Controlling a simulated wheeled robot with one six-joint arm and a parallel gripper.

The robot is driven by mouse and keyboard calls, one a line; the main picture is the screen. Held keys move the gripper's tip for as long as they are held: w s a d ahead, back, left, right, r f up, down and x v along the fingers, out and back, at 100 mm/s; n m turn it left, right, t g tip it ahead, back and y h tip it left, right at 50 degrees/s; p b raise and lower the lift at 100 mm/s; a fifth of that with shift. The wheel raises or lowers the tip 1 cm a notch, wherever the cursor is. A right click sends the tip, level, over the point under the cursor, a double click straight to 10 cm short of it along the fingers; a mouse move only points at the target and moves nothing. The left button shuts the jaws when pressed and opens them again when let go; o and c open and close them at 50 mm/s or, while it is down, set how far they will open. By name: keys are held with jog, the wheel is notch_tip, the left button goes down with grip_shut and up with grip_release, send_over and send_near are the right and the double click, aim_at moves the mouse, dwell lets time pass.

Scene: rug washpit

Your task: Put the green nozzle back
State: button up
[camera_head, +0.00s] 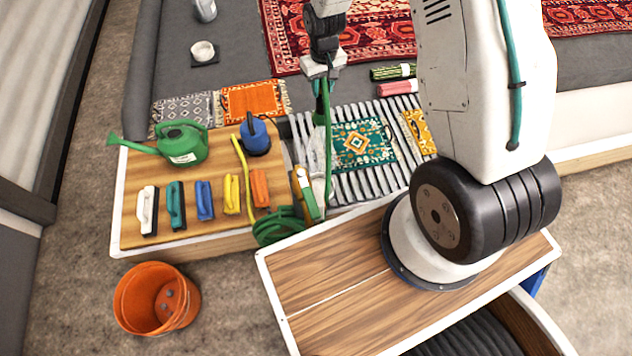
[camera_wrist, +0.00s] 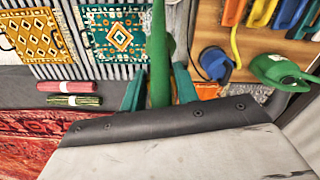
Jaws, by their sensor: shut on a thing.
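My gripper (camera_head: 321,86) is shut on the green nozzle (camera_wrist: 160,62) and holds it up over the gap between the wooden tool table and the ribbed rack. In the wrist view the nozzle stands between my two teal fingers. A green hose (camera_head: 328,160) hangs from it toward the green coil (camera_head: 278,228) at the table's right front corner. Beside the coil stands an upright grey post with a yellow and green piece (camera_head: 304,192) on it. Whether that piece is a holder for the nozzle I cannot tell. The nozzle's lower end is partly hidden by the hose.
The wooden table (camera_head: 128,215) holds a green watering can (camera_head: 182,146), a blue jug (camera_head: 256,136), a yellow hose (camera_head: 243,172) and several brushes. Small rugs lie on the ribbed rack (camera_head: 385,121). Rolled rugs lie behind it. An orange bucket (camera_head: 157,298) stands on the floor.

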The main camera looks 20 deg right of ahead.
jog(key=s+a+f+n, duration=0.1)
jog(key=s+a+f, duration=0.2)
jog(key=s+f, duration=0.4)
jog(key=s+a+f+n, duration=0.2)
jog(key=s+f, duration=0.2)
jog(key=f, duration=0.5)
notch_tip(320, 180, down, 10)
jog(key=shift+a, duration=0.2)
jog(key=shift+s+f, duration=0.1)
jog(key=shift+s, duration=0.05)
jog(key=o, duration=1.1)
jog(key=shift+c, duration=0.2)
